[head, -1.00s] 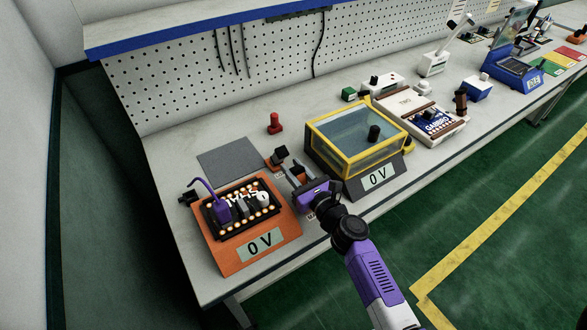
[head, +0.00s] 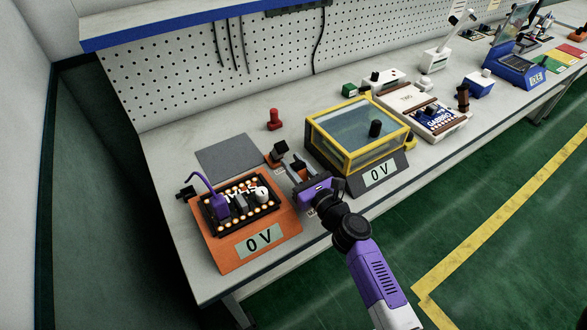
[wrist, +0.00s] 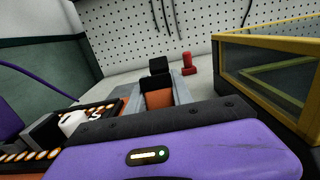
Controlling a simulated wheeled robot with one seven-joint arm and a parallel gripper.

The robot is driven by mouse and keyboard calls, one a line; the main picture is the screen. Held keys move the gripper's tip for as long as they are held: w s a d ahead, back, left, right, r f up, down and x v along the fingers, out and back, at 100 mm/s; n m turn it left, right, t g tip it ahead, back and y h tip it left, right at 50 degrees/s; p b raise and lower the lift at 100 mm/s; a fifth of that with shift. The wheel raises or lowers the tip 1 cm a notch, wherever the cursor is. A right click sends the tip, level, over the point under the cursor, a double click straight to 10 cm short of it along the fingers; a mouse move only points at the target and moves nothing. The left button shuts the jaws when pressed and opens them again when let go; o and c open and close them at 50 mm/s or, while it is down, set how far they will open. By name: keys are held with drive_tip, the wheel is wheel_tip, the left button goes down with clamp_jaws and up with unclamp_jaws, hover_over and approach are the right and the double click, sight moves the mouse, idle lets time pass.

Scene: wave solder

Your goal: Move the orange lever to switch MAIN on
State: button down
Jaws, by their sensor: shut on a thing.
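The orange lever (wrist: 157,97) stands in the middle of the wrist view, with a black block-shaped top (wrist: 158,65). In the head view its black top (head: 280,148) shows beside the orange box. My gripper (wrist: 158,95) has its grey fingers on both sides of the orange part and is shut on it. In the head view my gripper (head: 288,166) reaches the lever from the front right. The orange box (head: 235,262) has a display (head: 262,241) reading "0 V". The lever's lower part is hidden behind my gripper.
A yellow-framed clear case (head: 345,165) with its own "0 V" display (head: 378,174) stands close to the right of my gripper. A purple cable (head: 205,185) rises from the orange box. A grey mat (head: 228,155) and a red knob (head: 275,120) lie behind.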

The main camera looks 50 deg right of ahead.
sight(301, 169)
drive_tip(key=shift+s+a+r+t+h+b, duration=0.15)
drive_tip(key=shift+s+t+b, duration=0.35)
drive_tip(key=shift+b, duration=2.1)
drive_tip(key=shift+s+a+r+t+h+b, duration=0.1)
drive_tip(key=shift+s+r+t+h+b, duration=0.4)
drive_tip(key=shift+b, duration=2.15)
drive_tip(key=shift+s+a+f+t+y+b, duration=0.2)
drive_tip(key=shift+t+b, duration=0.6)
drive_tip(key=shift+b, duration=1.8)
drive_tip(key=shift+s+d+r+b, duration=0.1)
drive_tip(key=shift+s+r+b, duration=0.25)
drive_tip(key=shift+b, duration=0.3)
drive_tip(key=shift+w+r, duration=0.1)
drive_tip(key=shift+r, duration=0.05)
drive_tip(key=c, duration=1.1)
unclamp_jaws()
